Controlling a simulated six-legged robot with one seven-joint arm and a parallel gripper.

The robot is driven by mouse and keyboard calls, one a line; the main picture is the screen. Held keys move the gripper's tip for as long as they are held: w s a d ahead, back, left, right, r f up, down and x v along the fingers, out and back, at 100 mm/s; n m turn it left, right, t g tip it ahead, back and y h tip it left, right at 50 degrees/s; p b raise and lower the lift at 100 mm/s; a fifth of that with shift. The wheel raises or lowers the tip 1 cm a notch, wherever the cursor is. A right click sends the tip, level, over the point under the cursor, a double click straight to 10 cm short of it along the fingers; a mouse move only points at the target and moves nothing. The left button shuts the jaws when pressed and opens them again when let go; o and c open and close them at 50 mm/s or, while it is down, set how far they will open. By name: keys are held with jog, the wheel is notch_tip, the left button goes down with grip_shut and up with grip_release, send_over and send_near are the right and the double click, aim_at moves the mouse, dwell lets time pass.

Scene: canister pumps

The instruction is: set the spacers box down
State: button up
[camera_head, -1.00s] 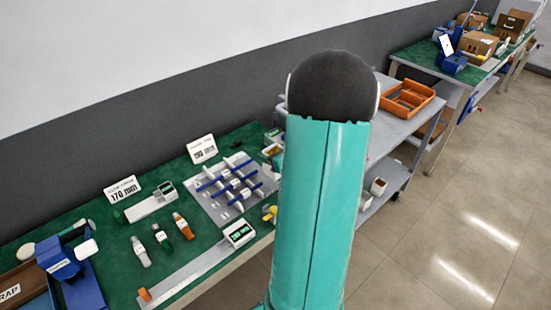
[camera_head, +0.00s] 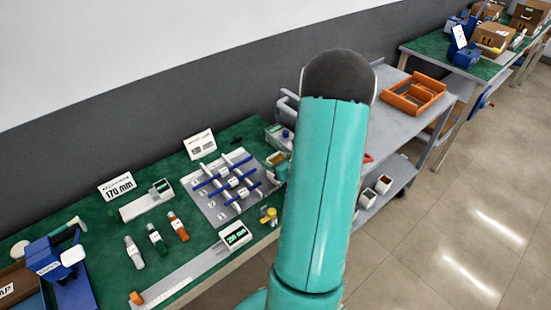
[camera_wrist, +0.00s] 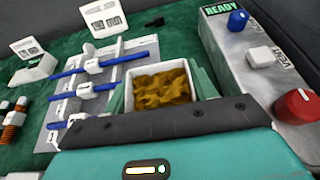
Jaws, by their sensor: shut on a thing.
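The spacers box (camera_wrist: 166,67) is an open, pale-walled box filled with brass-brown pieces. My gripper (camera_wrist: 162,84) is shut on it, with a green finger at each side of the box in the wrist view. In the head view the box (camera_head: 277,158) shows at the right end of the green bench (camera_head: 88,219), partly hidden by my teal arm. I cannot tell whether the box's bottom touches the bench.
A grey fixture plate with blue rods (camera_wrist: 88,88) lies left of the box. A grey control unit (camera_wrist: 245,70) with a red knob (camera_wrist: 297,106) stands close on the right. A grey cart (camera_head: 395,118) with an orange tray (camera_head: 415,94) stands beyond the bench.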

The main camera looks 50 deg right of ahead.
jog(key=shift+f, duration=0.1)
jog(key=shift+w+f, duration=0.1)
jog(key=o, duration=1.3)
jog(key=shift+f, duration=0.1)
jog(key=shift+c, duration=0.2)
